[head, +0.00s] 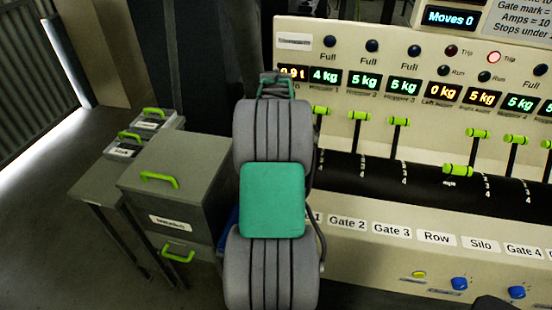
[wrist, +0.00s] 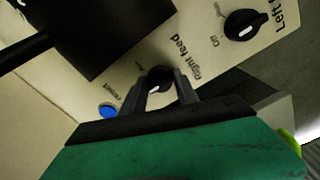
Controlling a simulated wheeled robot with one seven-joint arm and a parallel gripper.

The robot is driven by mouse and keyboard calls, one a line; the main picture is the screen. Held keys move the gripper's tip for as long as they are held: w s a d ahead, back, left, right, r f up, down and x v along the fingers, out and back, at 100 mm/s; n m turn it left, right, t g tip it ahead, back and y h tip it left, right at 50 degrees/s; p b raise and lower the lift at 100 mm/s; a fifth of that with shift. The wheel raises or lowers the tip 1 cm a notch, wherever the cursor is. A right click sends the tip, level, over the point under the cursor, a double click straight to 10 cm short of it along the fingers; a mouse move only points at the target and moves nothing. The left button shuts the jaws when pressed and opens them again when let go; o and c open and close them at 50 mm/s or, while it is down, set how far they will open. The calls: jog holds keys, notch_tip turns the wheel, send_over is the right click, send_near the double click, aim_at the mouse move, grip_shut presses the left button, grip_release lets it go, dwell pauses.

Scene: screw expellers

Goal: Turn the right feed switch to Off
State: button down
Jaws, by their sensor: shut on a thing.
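The right feed switch (wrist: 157,74) is a black round knob with a white pointer mark, on the beige panel next to the words "Right feed" in the wrist view. My gripper (wrist: 163,88) has its two dark fingers on either side of this knob and is shut on it. The white mark shows between the fingers, toward the lower left of the knob. The fingers hide part of the knob, and its position words are too small to read surely. In the head view my arm stands in front, and I cannot make out the switch.
A similar black knob (wrist: 247,24) labelled "Left" is to the right in the wrist view. A blue button (wrist: 108,111) lies left of my fingers, and a dark block (wrist: 115,35) juts out above. The head view shows green-handled levers (head: 399,122) and grey cabinets (head: 170,190).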

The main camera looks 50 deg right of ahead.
dwell(0.4)
jog(key=c, duration=0.9)
grip_release()
jog(key=shift+c, duration=0.2)
jog(key=shift+r, duration=0.1)
notch_tip(320, 180, up, 8)
jog(key=shift+f+b, duration=0.2)
jog(key=shift+b, duration=0.15)
